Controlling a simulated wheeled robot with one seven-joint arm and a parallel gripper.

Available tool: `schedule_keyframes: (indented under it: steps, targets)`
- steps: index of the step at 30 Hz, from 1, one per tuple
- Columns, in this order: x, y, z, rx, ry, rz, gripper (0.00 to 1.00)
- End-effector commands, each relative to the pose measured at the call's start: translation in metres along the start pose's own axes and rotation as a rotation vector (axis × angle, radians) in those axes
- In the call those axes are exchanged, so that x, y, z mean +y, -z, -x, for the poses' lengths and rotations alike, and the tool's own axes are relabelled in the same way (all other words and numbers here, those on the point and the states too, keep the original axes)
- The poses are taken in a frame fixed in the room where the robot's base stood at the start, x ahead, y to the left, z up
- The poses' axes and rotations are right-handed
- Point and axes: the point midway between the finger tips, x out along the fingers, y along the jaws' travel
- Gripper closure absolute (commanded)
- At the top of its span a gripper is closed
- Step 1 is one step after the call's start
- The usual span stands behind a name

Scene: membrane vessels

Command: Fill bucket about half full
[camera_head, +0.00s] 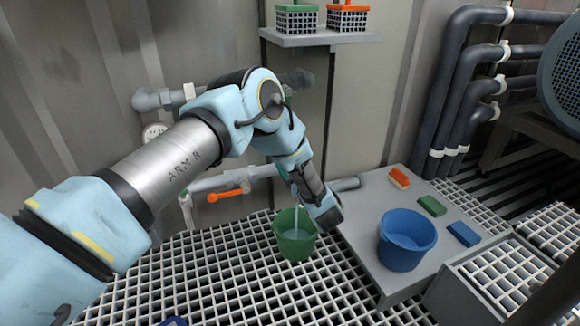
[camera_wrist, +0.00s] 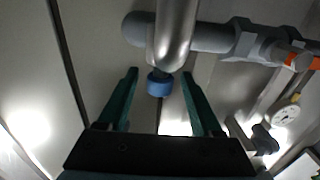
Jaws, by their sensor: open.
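A green bucket (camera_head: 288,246) stands on the white grating below the pipe outlet. A thin pale stream (camera_head: 294,212) runs down into it, and a light bluish surface shows inside; its exact level is hard to tell. An orange valve handle (camera_head: 226,195) sits on the pipe to the left; an orange part also shows in the wrist view (camera_wrist: 301,61). A blue bucket (camera_head: 404,252) stands on a grey platform. My gripper (camera_wrist: 160,73) is open and empty, its green fingers pointing up at the grey pipe with a blue nozzle (camera_wrist: 159,84). In the head view my arm largely hides it.
The grey platform (camera_head: 372,262) at right also carries orange, green and blue brushes. A wall shelf (camera_head: 318,40) holds baskets at the top. A gauge (camera_head: 153,132) and dark pipes (camera_head: 438,95) line the wall. The grating (camera_head: 215,275) left of the green bucket is mostly clear.

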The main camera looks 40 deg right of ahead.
Motion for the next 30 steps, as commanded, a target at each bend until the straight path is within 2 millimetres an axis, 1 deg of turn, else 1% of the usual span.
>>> schedule_keyframes:
  steps: [5, 12, 16, 21, 30]
  targets:
    - [0.001, 0.002, 0.025, -0.003, -0.005, -0.002, 0.33]
    - [0.001, 0.003, 0.072, -0.001, -0.004, -0.002, 0.33]
    - [0.001, 0.001, 0.092, -0.001, -0.002, -0.002, 0.33]
    - [0.0, 0.001, 0.104, 0.0, -0.001, -0.001, 0.33]
    - [0.0, 0.0, 0.106, 0.0, 0.0, 0.0, 0.33]
